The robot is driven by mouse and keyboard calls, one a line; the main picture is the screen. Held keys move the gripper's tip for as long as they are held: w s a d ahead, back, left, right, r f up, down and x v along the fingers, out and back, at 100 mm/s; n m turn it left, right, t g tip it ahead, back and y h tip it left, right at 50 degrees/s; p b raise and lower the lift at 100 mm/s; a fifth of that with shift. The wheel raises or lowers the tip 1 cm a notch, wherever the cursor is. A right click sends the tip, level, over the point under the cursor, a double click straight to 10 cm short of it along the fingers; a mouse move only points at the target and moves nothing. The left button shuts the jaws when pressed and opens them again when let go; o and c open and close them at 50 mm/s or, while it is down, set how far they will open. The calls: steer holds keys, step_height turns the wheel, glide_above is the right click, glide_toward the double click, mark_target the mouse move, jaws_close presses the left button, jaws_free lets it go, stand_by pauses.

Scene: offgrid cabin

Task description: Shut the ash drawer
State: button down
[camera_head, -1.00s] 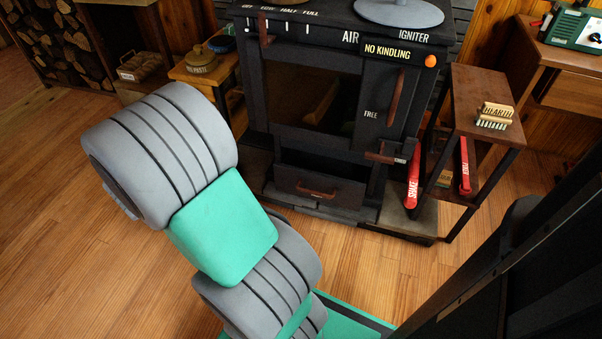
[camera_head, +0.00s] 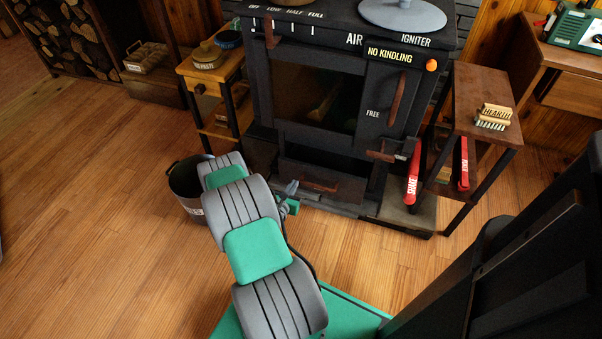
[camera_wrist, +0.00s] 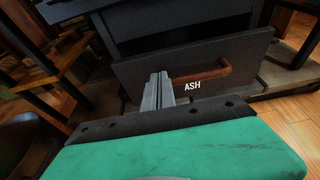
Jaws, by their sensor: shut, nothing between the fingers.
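The ash drawer (camera_head: 318,184) is at the bottom of the black stove, below the glass door. In the wrist view its dark front (camera_wrist: 235,62), marked ASH, has a brown bar handle and stands out from the stove body, so it is partly open. My gripper (camera_head: 292,187) is low in front of the drawer's left side. In the wrist view my gripper (camera_wrist: 160,78) has its grey fingers together and empty, pointing at the drawer front just left of the handle. I cannot tell whether the fingertips touch the front.
A dark bucket (camera_head: 187,185) stands on the floor left of my arm. A small wooden side table (camera_head: 205,68) is left of the stove. A stand (camera_head: 480,85) with red-handled tools (camera_head: 412,178) is on the right. The wooden floor at left is clear.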

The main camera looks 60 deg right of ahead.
mark_target(304, 167)
steer(key=x, duration=0.2)
steer(key=b+x, duration=0.1)
steer(key=x, duration=0.5)
steer(key=shift+d+r+b, duration=0.15)
steer(key=shift+r+b, duration=0.15)
steer(key=shift+r, duration=0.05)
steer(key=shift+w+d, duration=0.1)
steer(key=shift+d, duration=0.25)
